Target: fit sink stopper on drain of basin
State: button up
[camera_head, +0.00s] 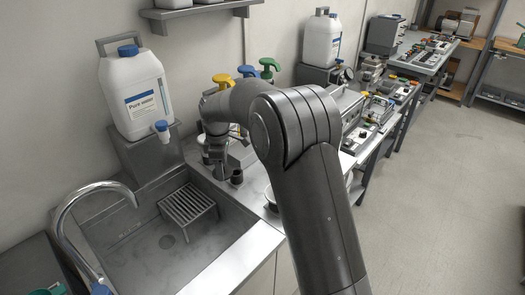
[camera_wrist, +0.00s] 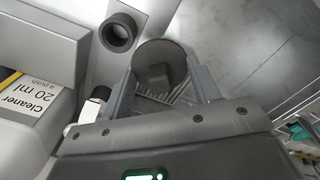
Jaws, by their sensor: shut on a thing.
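The sink stopper (camera_wrist: 158,50) is a round dark grey disc with a block-like grip. In the wrist view it sits between the two fingers of my gripper (camera_wrist: 161,78), which is shut on it. In the head view my gripper (camera_head: 220,170) hangs over the right back edge of the steel basin (camera_head: 135,262). The stopper cannot be made out clearly there.
A slatted rack (camera_head: 187,205) stands in the basin beside the drain. A curved faucet (camera_head: 95,190) arches over the left side. A pure water jug (camera_head: 135,95) stands behind. A black hollow cylinder (camera_wrist: 118,32) stands on the counter near my gripper, with a cleaner bottle (camera_wrist: 30,105) close by.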

jog(key=s+a+f+n, duration=0.2)
jog(key=a+f+n, duration=0.3)
jog(key=a, duration=0.4)
jog(key=s+a+f+n, duration=0.3)
jog(key=a+f+n, duration=0.25)
jog(key=a, duration=0.25)
jog(key=n, duration=0.5)
send_over(168, 242)
notch_tip(168, 242, down, 10)
jog(key=shift+a+f, duration=0.2)
jog(key=shift+f, duration=1.65)
jog(key=shift+f, duration=0.25)
jog(key=shift+f, duration=0.95)
jog(key=shift+f, duration=0.15)
jog(key=shift+f, duration=0.4)
jog(key=shift+d, duration=0.1)
